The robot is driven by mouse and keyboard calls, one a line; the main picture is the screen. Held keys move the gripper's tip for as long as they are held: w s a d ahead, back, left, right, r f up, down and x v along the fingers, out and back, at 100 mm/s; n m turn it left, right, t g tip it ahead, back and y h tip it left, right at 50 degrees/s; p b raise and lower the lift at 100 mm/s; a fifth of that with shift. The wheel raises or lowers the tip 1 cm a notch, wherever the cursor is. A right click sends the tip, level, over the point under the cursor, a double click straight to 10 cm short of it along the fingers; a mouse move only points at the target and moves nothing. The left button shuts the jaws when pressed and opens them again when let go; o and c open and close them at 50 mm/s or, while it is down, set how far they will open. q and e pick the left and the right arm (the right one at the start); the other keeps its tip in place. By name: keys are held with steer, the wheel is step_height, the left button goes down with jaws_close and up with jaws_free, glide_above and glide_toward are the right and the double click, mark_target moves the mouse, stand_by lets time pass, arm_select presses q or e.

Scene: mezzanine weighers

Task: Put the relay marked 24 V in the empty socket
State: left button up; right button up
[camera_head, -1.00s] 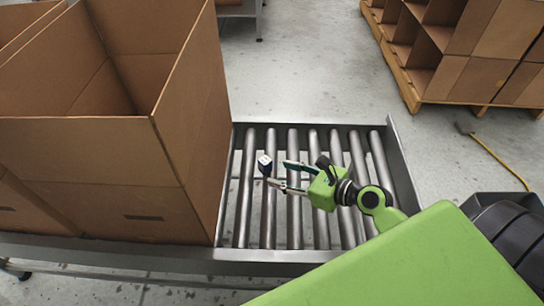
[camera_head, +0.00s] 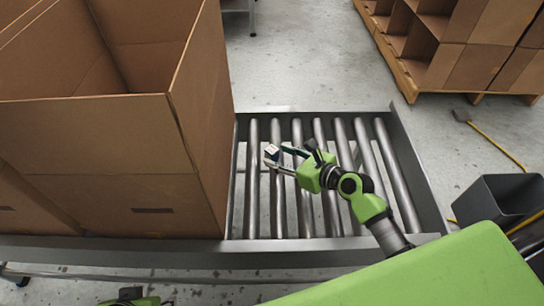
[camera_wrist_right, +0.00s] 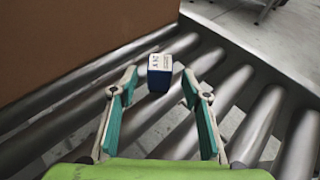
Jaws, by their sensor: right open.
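The relay, a small dark blue block with a white top, sits on the conveyor's rollers (camera_head: 271,152). Its printed label seems to read 24 V in the right wrist view, where the relay (camera_wrist_right: 160,72) is just beyond the fingertips, roughly centred between them. My right gripper (camera_head: 277,157) is open and empty, reaching in from the right, with its tips close to the relay. Its two teal-padded fingers show spread apart in the right wrist view (camera_wrist_right: 161,88). My left gripper's fingers do not show; only a green and black part of mine is at the bottom edge. No socket is visible.
A large open cardboard box (camera_head: 115,130) stands on the conveyor (camera_head: 420,180) just left of the relay, its wall rising high. Rollers to the right are clear. A dark open bin (camera_head: 500,200) is at right. Cartons on a pallet (camera_head: 400,75) stand behind.

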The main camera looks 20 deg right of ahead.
steer(key=shift+x, duration=0.9)
steer(key=shift+s, duration=0.1)
jaws_close()
steer(key=shift+r, duration=0.1)
